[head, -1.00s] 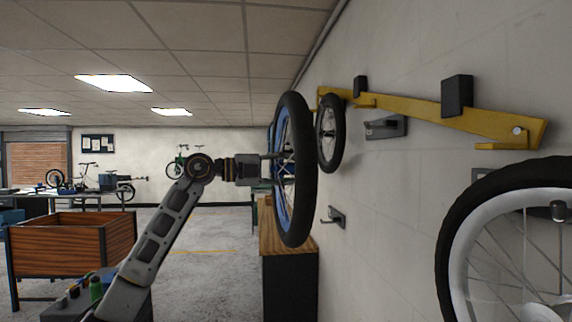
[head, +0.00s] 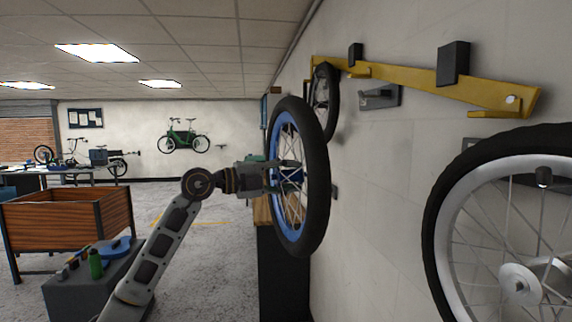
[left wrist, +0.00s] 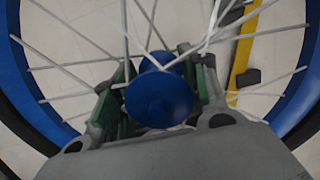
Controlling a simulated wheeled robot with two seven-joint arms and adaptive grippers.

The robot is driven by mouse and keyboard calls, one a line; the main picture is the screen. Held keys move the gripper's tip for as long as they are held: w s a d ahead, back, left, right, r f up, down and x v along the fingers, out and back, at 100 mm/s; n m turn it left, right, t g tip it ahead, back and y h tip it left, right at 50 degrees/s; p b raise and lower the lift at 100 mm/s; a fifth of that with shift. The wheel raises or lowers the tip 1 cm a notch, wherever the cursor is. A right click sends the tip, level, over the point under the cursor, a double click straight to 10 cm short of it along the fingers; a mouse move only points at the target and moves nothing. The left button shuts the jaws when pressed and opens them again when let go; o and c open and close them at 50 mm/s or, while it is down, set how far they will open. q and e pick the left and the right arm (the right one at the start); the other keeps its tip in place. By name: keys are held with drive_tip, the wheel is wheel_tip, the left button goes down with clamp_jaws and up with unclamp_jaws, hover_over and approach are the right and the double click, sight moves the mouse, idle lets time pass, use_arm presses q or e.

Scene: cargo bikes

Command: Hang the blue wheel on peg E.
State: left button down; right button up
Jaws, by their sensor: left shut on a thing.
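The blue wheel (head: 283,222) has a black tyre, a blue rim and thin spokes. It is upright, close to the wall and seen at a slant in the head view. My left gripper (head: 282,177) reaches in from the left and is shut on its hub. In the left wrist view the blue hub (left wrist: 160,97) sits between the gripper's green-sided fingers (left wrist: 163,88), with the rim on both sides. A wall peg bracket (head: 379,96) shows below the yellow bar. Another bracket is mostly hidden behind the wheel. I cannot read any peg letter. My right gripper is not in view.
A white-rimmed wheel (head: 441,205) hangs at the near right. A small black wheel (head: 331,100) hangs farther along, behind the blue wheel. A yellow bar (head: 420,82) with black blocks runs along the wall. A wooden-topped cabinet (head: 283,270) stands below; a wooden crate (head: 70,222) is at left.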

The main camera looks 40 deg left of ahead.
use_arm(q)
drive_tip(key=s+d+f+n+t+y, duration=0.1)
drive_tip(key=d+f, duration=0.6)
drive_tip(key=f, duration=1)
drive_tip(key=s+d+f+n+y, duration=0.1)
drive_tip(key=d+f+y, duration=0.3)
drive_tip(key=f, duration=1.4)
drive_tip(key=s+d+f+n+t+y, duration=0.1)
drive_tip(key=d+f+n+y, duration=0.2)
drive_tip(key=d+f, duration=0.7)
drive_tip(key=shift+f+n+t, duration=0.3)
drive_tip(key=shift+f, duration=3.7)
drive_tip(key=shift+w+d, duration=0.1)
drive_tip(key=shift+a+f, duration=0.3)
drive_tip(key=shift+f, duration=0.1)
